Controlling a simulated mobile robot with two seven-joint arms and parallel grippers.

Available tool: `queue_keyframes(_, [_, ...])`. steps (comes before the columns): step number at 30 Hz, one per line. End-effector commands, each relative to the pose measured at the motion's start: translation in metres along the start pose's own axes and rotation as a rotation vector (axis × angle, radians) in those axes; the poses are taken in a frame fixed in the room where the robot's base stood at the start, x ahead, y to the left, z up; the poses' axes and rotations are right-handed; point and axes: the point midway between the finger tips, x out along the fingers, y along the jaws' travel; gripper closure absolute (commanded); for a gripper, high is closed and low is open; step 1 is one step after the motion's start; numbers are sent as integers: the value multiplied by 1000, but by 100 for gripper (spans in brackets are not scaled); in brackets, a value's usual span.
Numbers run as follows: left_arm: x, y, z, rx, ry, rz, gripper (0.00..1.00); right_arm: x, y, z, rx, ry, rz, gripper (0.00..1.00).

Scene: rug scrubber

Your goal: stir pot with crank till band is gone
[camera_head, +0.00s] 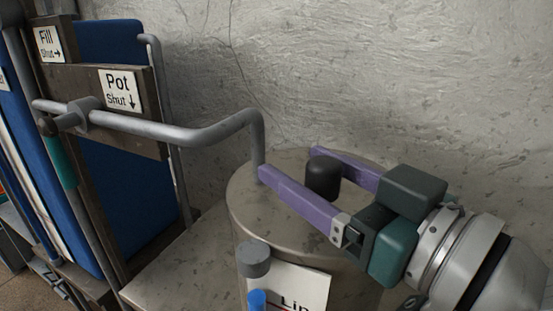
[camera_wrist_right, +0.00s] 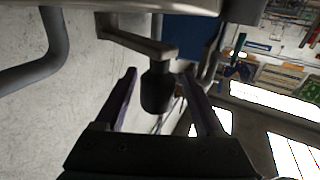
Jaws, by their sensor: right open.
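The pot (camera_head: 245,212) is a grey metal drum standing at the centre right of the head view. A black crank knob (camera_head: 322,180) stands above its lid. My right gripper (camera_head: 290,163) has purple fingers, open, one on either side of the knob. The right wrist view also shows the dark knob (camera_wrist_right: 157,90) between the open fingers, at the end of a flat metal crank arm (camera_wrist_right: 138,40). A gap shows between knob and fingers there. The band cannot be made out. My left gripper is not in view.
A bent grey pipe (camera_head: 170,132) runs from the rack to the lid, close to one fingertip. Signs read "Pot Shut" (camera_head: 121,91) and "Fill Shut" (camera_head: 49,44). A grey-capped tube (camera_head: 254,261) with blue inside stands at the pot's front. A plaster wall (camera_head: 350,70) is behind.

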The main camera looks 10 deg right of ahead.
Motion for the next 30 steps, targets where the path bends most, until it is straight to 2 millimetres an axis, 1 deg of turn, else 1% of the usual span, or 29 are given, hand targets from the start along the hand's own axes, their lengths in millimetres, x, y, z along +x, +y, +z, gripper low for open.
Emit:
queue_keyframes(2, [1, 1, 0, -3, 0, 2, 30, -4, 0, 1, 0, -2, 1, 29])
queue_keyframes(5, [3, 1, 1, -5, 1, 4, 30, -16, 0, 2, -1, -3, 1, 29])
queue_keyframes(12, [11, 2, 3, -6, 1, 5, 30, -61, -1, 4, 1, -5, -1, 29])
queue_keyframes(15, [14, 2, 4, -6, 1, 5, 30, -77, -1, 3, 1, -5, -2, 29])
queue_keyframes(18, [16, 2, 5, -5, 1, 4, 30, -89, -1, 2, 2, -3, 0, 29])
queue_keyframes(21, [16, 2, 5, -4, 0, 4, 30, -96, -1, 2, 1, -3, -1, 29])
queue_keyframes(24, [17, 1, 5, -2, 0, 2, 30, -99, -1, 0, 1, 0, -1, 29])
queue_keyframes(30, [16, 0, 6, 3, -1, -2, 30, -100, -1, 0, 1, 0, -1, 29])
